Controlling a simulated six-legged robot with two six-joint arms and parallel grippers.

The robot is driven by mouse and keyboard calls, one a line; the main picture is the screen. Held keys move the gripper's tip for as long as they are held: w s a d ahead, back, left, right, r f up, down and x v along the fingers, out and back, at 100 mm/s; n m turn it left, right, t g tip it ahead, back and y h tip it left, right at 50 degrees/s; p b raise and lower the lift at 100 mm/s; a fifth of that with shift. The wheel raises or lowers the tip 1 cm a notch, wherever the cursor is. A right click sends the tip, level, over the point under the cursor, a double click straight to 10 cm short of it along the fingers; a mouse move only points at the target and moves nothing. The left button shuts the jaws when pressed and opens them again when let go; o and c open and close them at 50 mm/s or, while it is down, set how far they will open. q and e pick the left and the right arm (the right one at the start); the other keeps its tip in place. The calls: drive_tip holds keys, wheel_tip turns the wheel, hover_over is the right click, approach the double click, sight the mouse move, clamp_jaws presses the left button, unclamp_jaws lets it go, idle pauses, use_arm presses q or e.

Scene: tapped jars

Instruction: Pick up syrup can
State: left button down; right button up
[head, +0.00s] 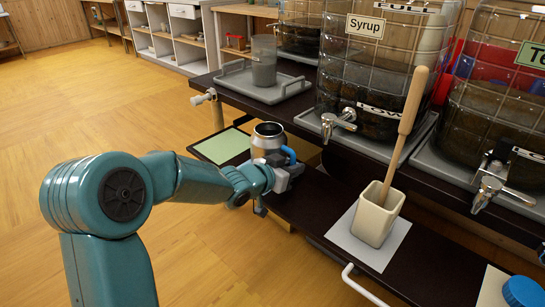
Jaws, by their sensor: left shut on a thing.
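A metal can (267,137) with a dark open top and a blue handle stands upright near the far end of the lower dark shelf; I take it for the syrup can. My left gripper (284,168) is shut on it at its handle side, partly covering its lower part. I cannot tell whether its base touches the shelf. A large clear jar (361,60) labelled Syrup, with a metal tap (338,122), stands on the upper shelf to the right of the can. My right gripper is not in view.
A pale green mat (223,146) lies left of the can. A cream pot (378,215) with a wooden stick stands on a white sheet (344,233) on the lower shelf. A grey tray (262,86) holds a container behind. A second tapped jar (505,95) is at right.

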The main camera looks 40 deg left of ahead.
use_arm(q)
drive_tip(key=shift+r+p, duration=0.4)
drive_tip(key=shift+r, duration=0.3)
wheel_tip(320, 180, up, 19)
drive_tip(key=p, duration=1.2)
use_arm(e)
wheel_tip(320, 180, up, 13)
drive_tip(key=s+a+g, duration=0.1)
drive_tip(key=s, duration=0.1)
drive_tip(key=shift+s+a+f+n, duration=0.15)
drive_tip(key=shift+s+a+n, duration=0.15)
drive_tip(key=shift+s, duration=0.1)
use_arm(q)
drive_tip(key=shift+p, duration=0.3)
